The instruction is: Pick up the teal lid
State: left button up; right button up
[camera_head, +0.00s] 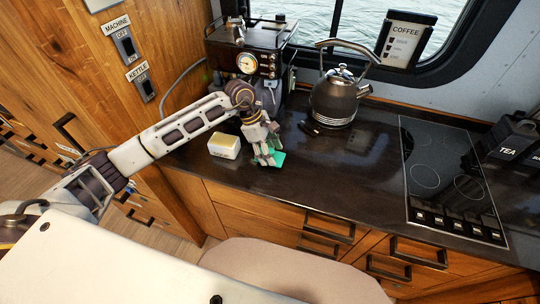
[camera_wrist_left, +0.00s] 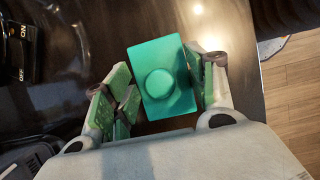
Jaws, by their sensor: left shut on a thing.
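The teal lid (camera_wrist_left: 161,79) is a flat rectangle with a round raised knob, seen between the fingers of my left gripper (camera_wrist_left: 158,97) in the left wrist view. The gripper is shut on it, with finger pads at its left and right sides. In the head view, my left gripper (camera_head: 267,153) points down near the counter's front edge, and a teal corner of the lid (camera_head: 279,158) shows beside its fingertips. The rest of the lid is hidden there by the fingers. I cannot tell whether the lid touches the counter. My right gripper is not in view.
A small white and yellow box (camera_head: 224,145) sits on the dark counter (camera_head: 330,170) just left of the gripper. A coffee machine (camera_head: 250,55) and a kettle (camera_head: 336,97) stand behind. A cooktop (camera_head: 440,175) lies to the right. The counter between gripper and cooktop is clear.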

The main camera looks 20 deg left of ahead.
pick_arm(q)
notch_tip(320, 180, up, 7)
jog(key=shift+r+b, duration=0.1)
jog(key=shift+b, duration=0.5)
jog(key=shift+r, duration=0.3)
